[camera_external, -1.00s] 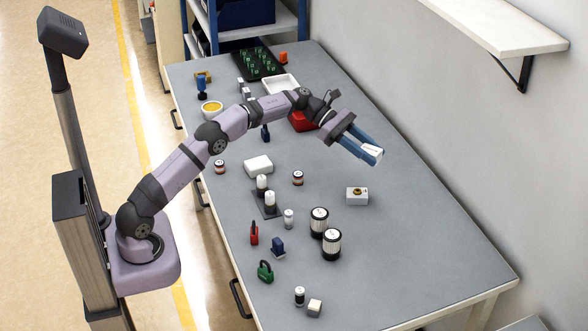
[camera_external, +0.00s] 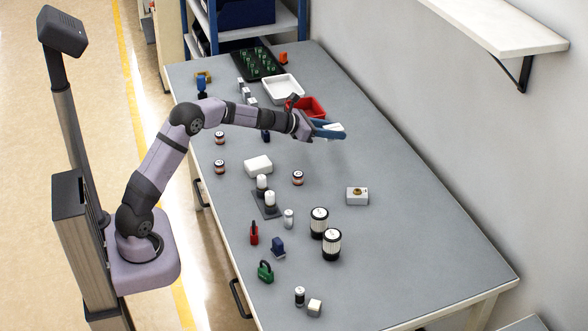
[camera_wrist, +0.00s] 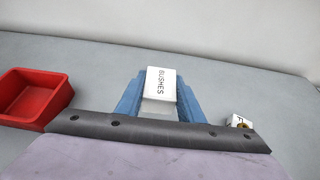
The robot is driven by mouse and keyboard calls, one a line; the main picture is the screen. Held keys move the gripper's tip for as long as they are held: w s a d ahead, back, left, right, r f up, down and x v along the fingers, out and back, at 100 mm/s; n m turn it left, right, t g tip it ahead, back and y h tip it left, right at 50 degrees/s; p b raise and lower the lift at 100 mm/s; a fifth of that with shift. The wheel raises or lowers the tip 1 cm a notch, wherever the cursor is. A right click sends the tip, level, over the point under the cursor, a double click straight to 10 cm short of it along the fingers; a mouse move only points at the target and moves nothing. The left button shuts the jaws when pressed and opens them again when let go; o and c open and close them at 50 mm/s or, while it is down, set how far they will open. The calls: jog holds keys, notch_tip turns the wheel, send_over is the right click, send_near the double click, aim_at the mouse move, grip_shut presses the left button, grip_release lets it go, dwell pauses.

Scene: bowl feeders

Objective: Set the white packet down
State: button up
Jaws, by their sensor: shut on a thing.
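My gripper (camera_external: 330,130) has blue fingers and is shut on the white packet (camera_external: 333,127). In the wrist view the packet (camera_wrist: 161,83) sits between the fingertips (camera_wrist: 160,100) and bears the word "BUSHES". In the external view the gripper holds the packet above the grey table (camera_external: 400,220), just in front of the red bin (camera_external: 313,106). The height of the packet over the table is hard to tell.
The red bin also shows at left in the wrist view (camera_wrist: 32,97). A white tray (camera_external: 283,87) and a dark tray with green items (camera_external: 257,64) lie farther back. A white box with a brass part (camera_external: 357,197) stands nearer. The table right of the gripper is clear.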

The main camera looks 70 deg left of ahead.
aim_at(332, 162)
jog(key=shift+f+b, duration=0.5)
jog(key=shift+f, duration=4.45)
jog(key=shift+f+b, duration=0.25)
jog(key=shift+b, duration=0.1)
jog(key=o, duration=1.2)
jog(key=shift+r+p, duration=0.15)
jog(key=shift+p, duration=0.15)
jog(key=shift+r, duration=0.15)
jog(key=shift+s+a, duration=0.1)
jog(key=shift+s, duration=0.25)
jog(key=b+v, duration=0.2)
jog(key=v, duration=0.9)
jog(key=shift+s, duration=0.15)
jog(key=shift+r, duration=0.1)
